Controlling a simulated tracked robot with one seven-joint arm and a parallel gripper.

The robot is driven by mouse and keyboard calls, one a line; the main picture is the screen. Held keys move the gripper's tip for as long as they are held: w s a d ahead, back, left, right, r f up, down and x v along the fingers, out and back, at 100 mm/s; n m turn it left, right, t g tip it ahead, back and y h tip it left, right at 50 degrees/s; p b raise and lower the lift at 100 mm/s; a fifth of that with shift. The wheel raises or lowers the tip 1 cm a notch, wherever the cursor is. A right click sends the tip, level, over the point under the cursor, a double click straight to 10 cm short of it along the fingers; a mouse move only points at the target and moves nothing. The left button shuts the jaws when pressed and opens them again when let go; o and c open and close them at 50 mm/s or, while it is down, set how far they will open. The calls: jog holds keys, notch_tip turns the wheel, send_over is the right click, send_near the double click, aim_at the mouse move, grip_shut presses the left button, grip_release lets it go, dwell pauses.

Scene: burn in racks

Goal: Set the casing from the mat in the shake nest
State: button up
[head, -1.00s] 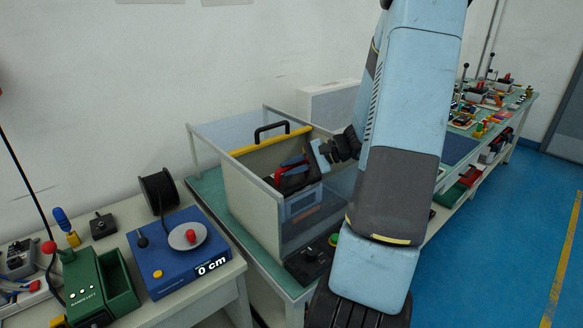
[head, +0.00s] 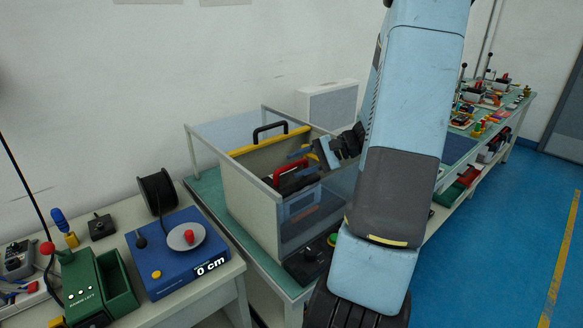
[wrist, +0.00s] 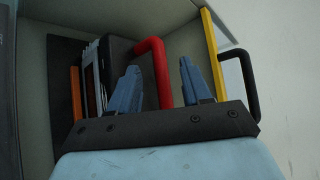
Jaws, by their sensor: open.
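The casing (head: 301,184) is a dark body with a red handle (head: 289,171). It sits inside a clear-fronted box; the shake nest beneath it is hidden, so I cannot tell how it is seated. My gripper (head: 303,161) is open, its blue fingers just above the handle. In the wrist view, the red handle (wrist: 160,75) shows between the two spread fingers of my gripper (wrist: 158,66), apart from both. Pale fins and the dark casing body (wrist: 120,62) show left of it. The mat cannot be made out.
The box (head: 250,195) has a yellow bar (head: 270,141) with a black handle along its top edge, close to my gripper. A control with a green button (head: 333,239) stands in front. A blue device (head: 180,265) reading 0 cm sits on the left bench.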

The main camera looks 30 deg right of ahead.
jog(key=v, duration=1)
jog(key=shift+s+d, duration=0.2)
jog(key=shift+d, duration=0.05)
jog(key=shift+r, duration=0.15)
jog(key=s+a+r+n+h, duration=0.5)
jog(key=s+a+r, duration=0.1)
jog(key=a, duration=0.5)
jog(key=s+a+r+n+h, duration=0.6)
jog(key=s+a, duration=0.2)
jog(key=a, duration=0.4)
jog(key=shift+a+g+h, duration=0.25)
jog(key=shift+g+h, duration=0.05)
jog(key=shift+g, duration=0.1)
jog(key=shift+s, duration=0.1)
jog(key=shift+c, duration=0.5)
jog(key=shift+d, duration=0.1)
